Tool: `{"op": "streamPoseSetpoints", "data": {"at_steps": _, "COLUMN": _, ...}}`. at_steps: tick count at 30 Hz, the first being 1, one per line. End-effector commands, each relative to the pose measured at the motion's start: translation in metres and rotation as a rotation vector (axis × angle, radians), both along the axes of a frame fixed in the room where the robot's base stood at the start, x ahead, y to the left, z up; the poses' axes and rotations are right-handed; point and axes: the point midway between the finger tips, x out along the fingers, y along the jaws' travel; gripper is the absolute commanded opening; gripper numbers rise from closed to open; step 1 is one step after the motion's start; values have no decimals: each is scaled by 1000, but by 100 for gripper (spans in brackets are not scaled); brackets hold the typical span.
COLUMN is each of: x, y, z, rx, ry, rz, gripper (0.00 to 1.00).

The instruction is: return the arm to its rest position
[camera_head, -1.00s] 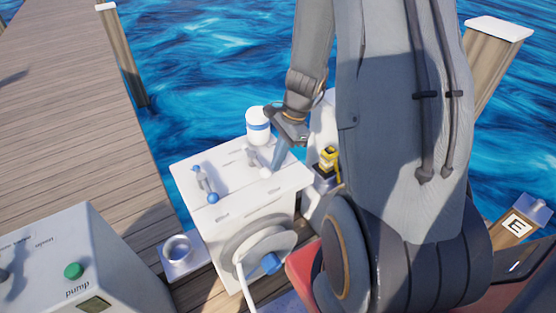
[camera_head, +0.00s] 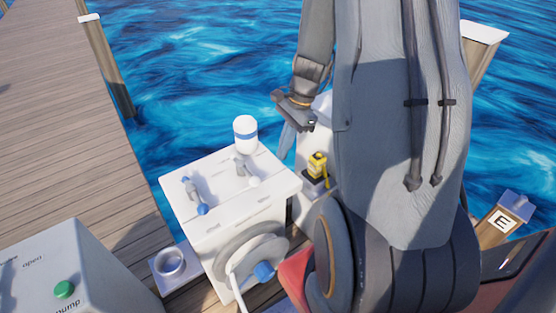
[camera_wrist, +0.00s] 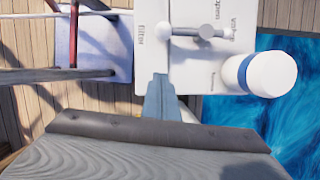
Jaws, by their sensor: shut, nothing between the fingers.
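My arm rises large and grey through the right half of the head view, with its wrist folded down. My gripper (camera_head: 287,141) hangs above and behind the white engine box, its pale blue-grey fingers pointing down. In the wrist view my gripper (camera_wrist: 161,84) is shut, with its fingers together and nothing between them. The white engine box (camera_head: 235,205) stands below, apart from the fingers in the head view.
A white canister with a blue band (camera_head: 245,135) stands by the box's back edge. A yellow item (camera_head: 317,165) sits to its right. The pump console (camera_head: 50,275) is at lower left, beside a small cup holder (camera_head: 172,264). A wooden post (camera_head: 108,65) edges the dock; open water lies behind.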

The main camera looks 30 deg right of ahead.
Motion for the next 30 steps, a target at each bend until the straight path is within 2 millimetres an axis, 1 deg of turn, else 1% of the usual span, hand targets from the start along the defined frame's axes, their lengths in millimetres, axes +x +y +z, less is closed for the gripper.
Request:
{"op": "streamPoseSetpoints", "data": {"at_steps": 3, "x": 1, "y": -7, "z": 20, "rx": -3, "ry": -5, "rz": -1, "gripper": 0}}
{"op": "streamPoseSetpoints", "data": {"at_steps": 9, "x": -1, "y": -15, "z": 45, "rx": -1, "ry": -3, "rz": -2, "gripper": 0}}
{"op": "streamPoseSetpoints", "data": {"at_steps": 13, "x": -2, "y": -17, "z": 53, "rx": -2, "ry": -1, "rz": 0, "gripper": 0}}
{"op": "streamPoseSetpoints", "data": {"at_steps": 20, "x": -2, "y": -15, "z": 56, "rx": -3, "ry": -1, "rz": 11, "gripper": 0}}
{"op": "streamPoseSetpoints", "data": {"at_steps": 23, "x": -5, "y": -2, "z": 58, "rx": -29, "ry": -22, "rz": 104, "gripper": 0}}
{"op": "streamPoseSetpoints", "data": {"at_steps": 25, "x": -10, "y": 17, "z": 61, "rx": -65, "ry": -51, "rz": 242, "gripper": 0}}
{"op": "streamPoseSetpoints", "data": {"at_steps": 29, "x": -27, "y": 62, "z": 66, "rx": -155, "ry": -130, "rz": 626, "gripper": 0}}
{"op": "streamPoseSetpoints", "data": {"at_steps": 30, "x": -34, "y": 76, "z": 68, "rx": -183, "ry": -156, "rz": 753, "gripper": 0}}
